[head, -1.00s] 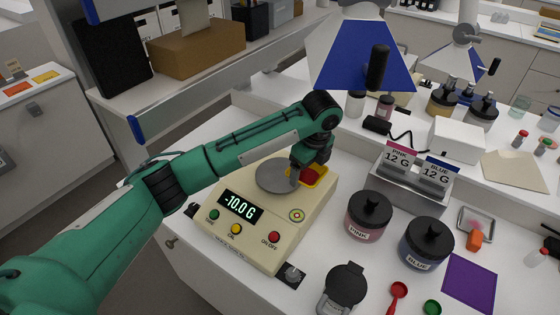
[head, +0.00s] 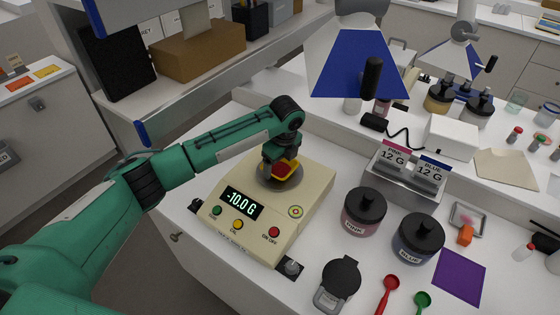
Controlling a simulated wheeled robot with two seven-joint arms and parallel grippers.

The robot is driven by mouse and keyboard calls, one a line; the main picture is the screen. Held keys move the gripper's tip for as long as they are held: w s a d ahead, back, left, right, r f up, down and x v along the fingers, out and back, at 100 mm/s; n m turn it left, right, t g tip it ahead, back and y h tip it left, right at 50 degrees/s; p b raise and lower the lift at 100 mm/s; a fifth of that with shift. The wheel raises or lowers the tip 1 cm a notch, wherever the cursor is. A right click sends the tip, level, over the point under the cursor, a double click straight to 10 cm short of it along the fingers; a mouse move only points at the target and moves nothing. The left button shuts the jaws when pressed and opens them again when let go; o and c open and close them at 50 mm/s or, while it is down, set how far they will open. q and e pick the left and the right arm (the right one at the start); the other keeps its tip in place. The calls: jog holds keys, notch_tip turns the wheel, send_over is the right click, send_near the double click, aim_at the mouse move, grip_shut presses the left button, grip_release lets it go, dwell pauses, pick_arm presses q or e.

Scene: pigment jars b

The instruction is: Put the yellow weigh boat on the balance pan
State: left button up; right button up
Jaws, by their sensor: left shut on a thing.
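The yellow weigh boat (head: 291,172), with red contents in it, is over the round grey balance pan (head: 268,184) in the head view. My left gripper (head: 277,165) is shut on the boat and covers part of it. I cannot tell whether the boat touches the pan. The balance (head: 310,200) is cream-coloured, and its display (head: 242,204) reads -10.0 G. My right gripper is not in view.
Right of the balance stand a pink jar (head: 362,213) and a blue jar (head: 417,240), with a stand of 12 G labels (head: 408,178) behind. A black-lidded container (head: 339,280), a red scoop (head: 388,292) and a green scoop (head: 422,300) are in front. A lamp hangs above.

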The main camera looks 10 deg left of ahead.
aim_at(282, 172)
pick_arm(q)
jog(key=shift+f, duration=0.15)
jog(key=o, duration=0.9)
jog(key=r, duration=0.2)
jog(key=r+b, duration=0.1)
jog(key=r, duration=0.1)
jog(key=r+b, duration=0.1)
jog(key=r, duration=0.1)
jog(key=shift+s+d+r, duration=0.2)
jog(key=shift+d+r, duration=0.15)
jog(key=shift+r, duration=0.05)
jog(key=shift+s+r, duration=0.1)
jog(key=shift+r, duration=0.4)
